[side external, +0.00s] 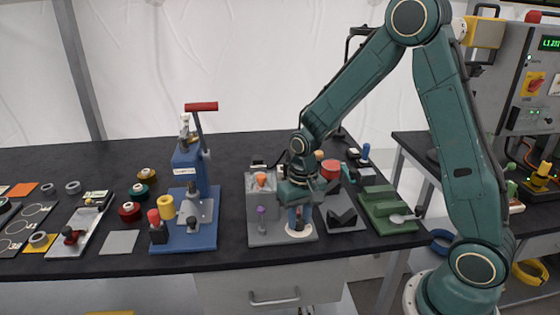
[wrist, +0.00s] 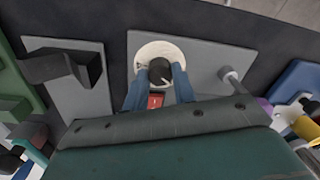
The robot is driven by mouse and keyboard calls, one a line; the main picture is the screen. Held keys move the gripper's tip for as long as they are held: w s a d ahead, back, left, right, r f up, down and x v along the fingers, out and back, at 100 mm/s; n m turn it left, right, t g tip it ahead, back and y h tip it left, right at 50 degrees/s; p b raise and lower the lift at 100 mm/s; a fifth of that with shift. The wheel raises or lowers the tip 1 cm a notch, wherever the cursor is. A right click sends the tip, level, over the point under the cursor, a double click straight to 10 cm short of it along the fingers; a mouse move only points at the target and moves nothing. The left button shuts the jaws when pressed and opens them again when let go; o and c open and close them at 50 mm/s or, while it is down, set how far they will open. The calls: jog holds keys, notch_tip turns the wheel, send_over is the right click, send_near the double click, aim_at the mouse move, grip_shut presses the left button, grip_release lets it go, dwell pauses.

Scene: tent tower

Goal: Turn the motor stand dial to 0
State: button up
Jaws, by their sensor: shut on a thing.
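The motor stand (side external: 266,239) is a grey base with an upright grey block at its back, on the dark bench. Its dial is a white disc (side external: 299,231) near the front right corner of the base. In the wrist view the disc (wrist: 146,51) carries a round black knob (wrist: 160,71) with a thin pale line on it. My gripper (wrist: 159,80) points down over the dial, its two blue fingers closed on either side of the knob. The dial's markings are too small to read. In the side view my gripper (side external: 299,222) hides the knob.
An orange knob (side external: 261,179) and a purple-topped post (side external: 261,214) stand close left of my gripper. A grey stand with a dark V-block (side external: 343,217) and a green fixture (side external: 388,211) are to the right. A blue press (side external: 187,238) stands to the left.

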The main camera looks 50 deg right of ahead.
aim_at(300, 219)
jog(key=n, duration=0.6)
jog(key=shift+n, duration=0.4)
jog(key=o, duration=1)
jog(key=shift+r, duration=0.1)
notch_tip(300, 219, up, 14)
jog(key=shift+d+f, duration=0.2)
jog(key=shift+d, duration=0.05)
jog(key=shift+w, duration=0.1)
dwell(0.4)
